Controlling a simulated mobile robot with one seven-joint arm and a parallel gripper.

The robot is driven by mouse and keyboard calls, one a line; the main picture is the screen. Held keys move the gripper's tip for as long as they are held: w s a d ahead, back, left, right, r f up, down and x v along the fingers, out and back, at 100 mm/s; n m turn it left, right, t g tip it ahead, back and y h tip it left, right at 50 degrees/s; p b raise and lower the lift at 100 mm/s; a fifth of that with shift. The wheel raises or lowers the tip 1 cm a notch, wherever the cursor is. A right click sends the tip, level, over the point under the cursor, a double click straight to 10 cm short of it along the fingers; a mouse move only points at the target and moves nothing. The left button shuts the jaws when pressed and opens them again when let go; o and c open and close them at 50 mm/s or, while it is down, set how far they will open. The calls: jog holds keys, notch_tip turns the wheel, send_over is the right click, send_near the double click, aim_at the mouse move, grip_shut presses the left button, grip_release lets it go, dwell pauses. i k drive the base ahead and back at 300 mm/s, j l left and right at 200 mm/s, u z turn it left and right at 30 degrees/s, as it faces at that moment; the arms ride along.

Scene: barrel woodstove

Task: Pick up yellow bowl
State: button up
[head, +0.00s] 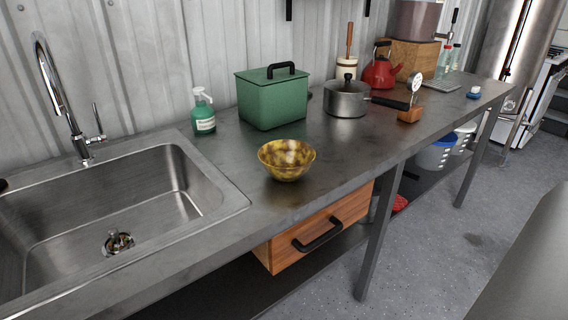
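The yellow bowl (287,161) stands upright on the dark metal counter (330,151), near its front edge and just right of the sink. It is mottled yellow and brown. Nothing touches it, and its inside faces up. My gripper does not show in the head view.
A sink (110,215) with a tall faucet (62,95) lies to the left. Behind the bowl stand a green soap bottle (203,112) and a green lidded box (272,97). A grey pot (346,100) and red kettle (381,72) stand farther right. A wooden drawer (318,232) sits below.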

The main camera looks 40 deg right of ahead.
aim_at(285, 160)
jog(key=j+z, duration=0.1)
jog(key=z, duration=2.1)
jog(key=k+j, duration=0.2)
jog(key=j, duration=0.2)
jog(key=k+j+z, duration=0.1)
jog(key=j, duration=0.35)
jog(key=k+j, duration=0.3)
jog(key=j+z, duration=0.05)
jog(key=j, duration=0.05)
